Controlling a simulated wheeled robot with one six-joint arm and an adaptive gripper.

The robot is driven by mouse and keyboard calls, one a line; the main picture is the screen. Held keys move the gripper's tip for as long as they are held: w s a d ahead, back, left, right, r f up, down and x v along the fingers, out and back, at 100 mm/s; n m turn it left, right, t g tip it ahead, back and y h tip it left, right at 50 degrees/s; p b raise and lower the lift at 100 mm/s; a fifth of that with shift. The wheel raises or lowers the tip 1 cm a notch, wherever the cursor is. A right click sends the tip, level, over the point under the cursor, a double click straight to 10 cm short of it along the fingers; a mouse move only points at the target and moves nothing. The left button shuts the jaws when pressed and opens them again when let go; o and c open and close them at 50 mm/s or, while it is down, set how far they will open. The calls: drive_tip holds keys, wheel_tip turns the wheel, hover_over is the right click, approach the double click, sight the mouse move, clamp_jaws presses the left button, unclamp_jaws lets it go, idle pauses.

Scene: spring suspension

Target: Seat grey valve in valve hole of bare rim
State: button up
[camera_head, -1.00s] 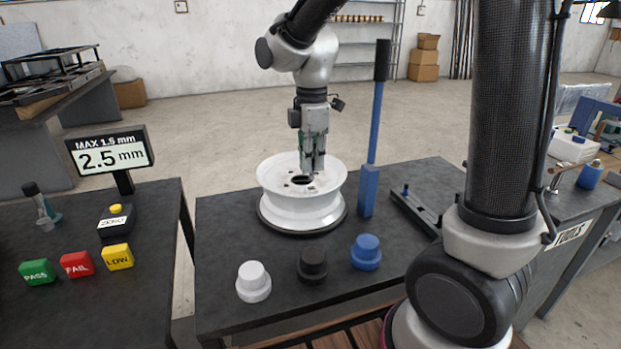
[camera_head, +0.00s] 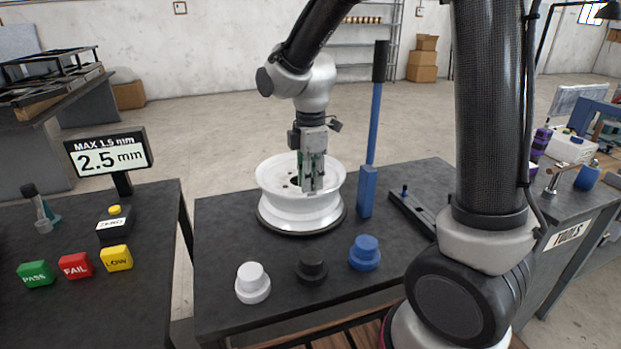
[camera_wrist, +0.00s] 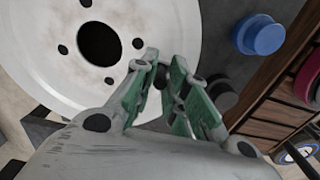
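The bare white rim (camera_head: 300,212) lies flat on a dark round base on the middle table. In the wrist view its face (camera_wrist: 150,90) shows a large centre hole and several smaller dark holes. My gripper (camera_head: 313,190) points down at the rim's near right side, close to its upper edge. In the wrist view the fingertips (camera_wrist: 166,62) are close together beside the rim's outer edge. A small dark shape shows between them, but I cannot tell whether it is the grey valve or background. I cannot make out the valve or the valve hole elsewhere.
A white knob (camera_head: 253,283), a black knob (camera_head: 311,266) and a blue knob (camera_head: 364,253) stand in front of the rim. A blue post (camera_head: 369,185) rises to its right. A gauge display (camera_head: 108,153) reads 2.5 mm. Open tabletop lies left of the rim.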

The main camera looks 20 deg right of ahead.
wheel_tip(320, 180, up, 12)
drive_tip(key=s+d+m+t, duration=0.4)
drive_tip(key=s+d+m, duration=1.1)
drive_tip(key=s+m, duration=0.3)
drive_tip(key=shift+s+r, duration=0.4)
drive_tip(key=shift+s, duration=0.1)
